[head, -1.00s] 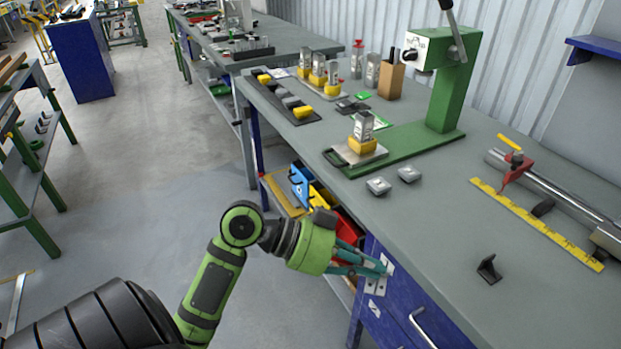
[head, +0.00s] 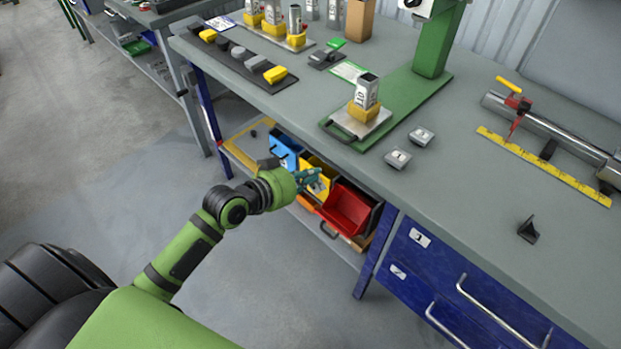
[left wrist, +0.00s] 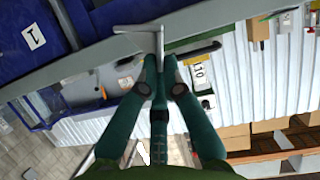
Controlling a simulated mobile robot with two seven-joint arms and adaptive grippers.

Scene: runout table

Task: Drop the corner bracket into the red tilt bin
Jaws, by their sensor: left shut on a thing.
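The red tilt bin (head: 347,208) is on the shelf under the bench in the head view, tipped open, and its inside shows. My left gripper (head: 316,180) is in front of the yellow bin, just left of the red bin. In the left wrist view its fingers (left wrist: 159,68) are closed on a light grey, angled metal piece, the corner bracket (left wrist: 140,29). The bracket is mostly hidden by the gripper in the head view. My right gripper is out of view.
A blue bin (head: 285,152) and a yellow bin (head: 322,172) stand left of the red one. Blue drawers (head: 440,275) with handles are to the right. The bench top (head: 450,190) overhangs the shelf. A small dark angled piece (head: 528,230) lies on the bench.

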